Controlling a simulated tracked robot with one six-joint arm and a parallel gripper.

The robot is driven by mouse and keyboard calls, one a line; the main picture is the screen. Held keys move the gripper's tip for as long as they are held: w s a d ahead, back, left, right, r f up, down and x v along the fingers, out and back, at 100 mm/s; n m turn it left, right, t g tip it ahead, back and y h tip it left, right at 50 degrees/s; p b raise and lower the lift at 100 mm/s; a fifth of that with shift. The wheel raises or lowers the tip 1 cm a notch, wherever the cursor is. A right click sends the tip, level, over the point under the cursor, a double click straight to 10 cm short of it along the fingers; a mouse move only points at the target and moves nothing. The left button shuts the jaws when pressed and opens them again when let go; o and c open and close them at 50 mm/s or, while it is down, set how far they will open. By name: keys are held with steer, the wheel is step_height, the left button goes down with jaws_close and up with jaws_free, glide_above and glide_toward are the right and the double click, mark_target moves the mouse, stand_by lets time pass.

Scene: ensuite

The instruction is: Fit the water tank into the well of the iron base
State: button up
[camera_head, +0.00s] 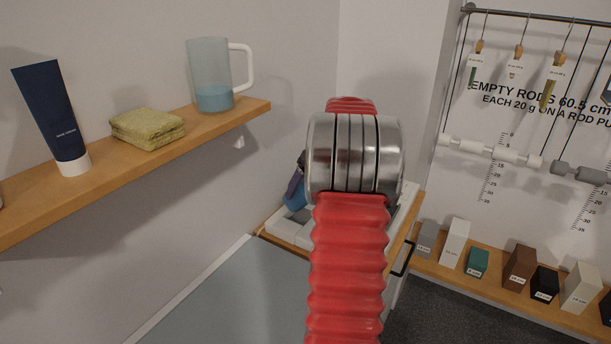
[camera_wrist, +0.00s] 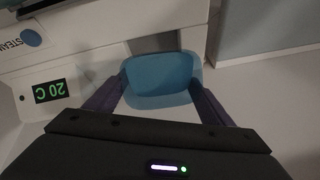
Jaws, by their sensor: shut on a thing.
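My gripper (camera_wrist: 160,85) is shut on the blue water tank (camera_wrist: 160,76), with a purple finger on each side of it in the wrist view. In the head view my arm hides most of the gripper, and a bit of purple and the blue tank (camera_head: 294,197) show at its left. The white iron base (camera_wrist: 80,88) has a green "20 C" display and a blue STEAM button. A grey recess (camera_wrist: 152,43), which looks like the well, shows just beyond the tank. In the head view the base (camera_head: 284,228) is partly hidden. I cannot tell whether the tank touches it.
At the right, several boxes (camera_head: 519,268) stand on a low ledge below hanging rods (camera_head: 491,150).

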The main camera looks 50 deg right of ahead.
steer(key=shift+f, duration=0.35)
steer(key=shift+f, duration=2.05)
steer(key=shift+f, duration=0.1)
steer(key=o, duration=1.5)
steer(key=shift+f, duration=0.1)
steer(key=v, duration=1.3)
steer(key=shift+r, duration=0.4)
steer(key=shift+d, duration=0.1)
